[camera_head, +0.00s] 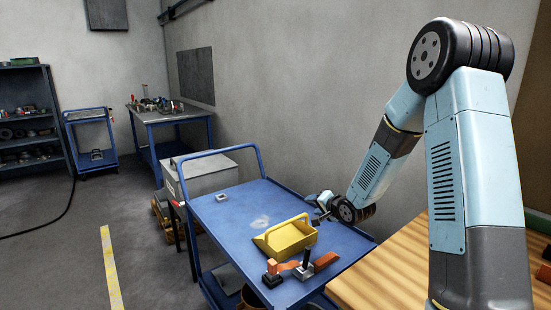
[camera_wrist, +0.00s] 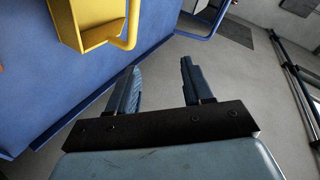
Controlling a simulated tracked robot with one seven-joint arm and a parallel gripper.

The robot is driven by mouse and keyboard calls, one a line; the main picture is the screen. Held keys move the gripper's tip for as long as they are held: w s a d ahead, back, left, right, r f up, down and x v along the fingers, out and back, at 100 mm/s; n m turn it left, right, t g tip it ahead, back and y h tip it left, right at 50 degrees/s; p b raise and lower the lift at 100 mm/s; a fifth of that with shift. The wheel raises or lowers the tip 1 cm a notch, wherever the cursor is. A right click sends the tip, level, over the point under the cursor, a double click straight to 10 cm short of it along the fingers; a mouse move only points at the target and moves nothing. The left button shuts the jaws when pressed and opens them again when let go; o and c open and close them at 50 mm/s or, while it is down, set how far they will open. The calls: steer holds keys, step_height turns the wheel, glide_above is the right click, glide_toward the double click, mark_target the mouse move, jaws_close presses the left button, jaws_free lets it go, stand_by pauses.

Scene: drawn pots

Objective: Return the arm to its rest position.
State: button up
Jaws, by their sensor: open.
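My arm reaches down from the upper right in the head view. My gripper (camera_head: 318,204) is at the far right edge of a blue cart (camera_head: 230,213), above or beside its rim. The wrist view shows the two fingers of my gripper (camera_wrist: 160,75) spread apart with nothing between them. Grey floor shows past the fingertips. The bin also shows at the top of the wrist view (camera_wrist: 83,25), apart from the fingers.
Orange and black clamp-like tools (camera_head: 300,267) lie at the cart's near end, and a small grey square part (camera_head: 221,197) lies farther back. A wooden bench (camera_head: 385,280) is beside the cart at right. The wall (camera_head: 300,110) is close behind my arm. Open floor (camera_head: 60,250) lies at left.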

steer(key=s+d+r+n+g+h, duration=0.1)
steer(key=s+d+r+n+h, duration=0.2)
steer(key=s+r, duration=0.55)
steer(key=s+d+r+n+g+h, duration=0.1)
steer(key=s+d+r+h, duration=0.2)
steer(key=s+d+r, duration=0.45)
steer(key=s+r+n+g, duration=0.1)
steer(key=s+r+g, duration=0.1)
steer(key=s, duration=1)
steer(key=s+r+n+g, duration=0.1)
steer(key=s+r, duration=0.4)
steer(key=s, duration=0.8)
steer(key=shift+a+n+g, duration=0.4)
steer(key=shift+a+n, duration=0.05)
steer(key=shift+n, duration=0.15)
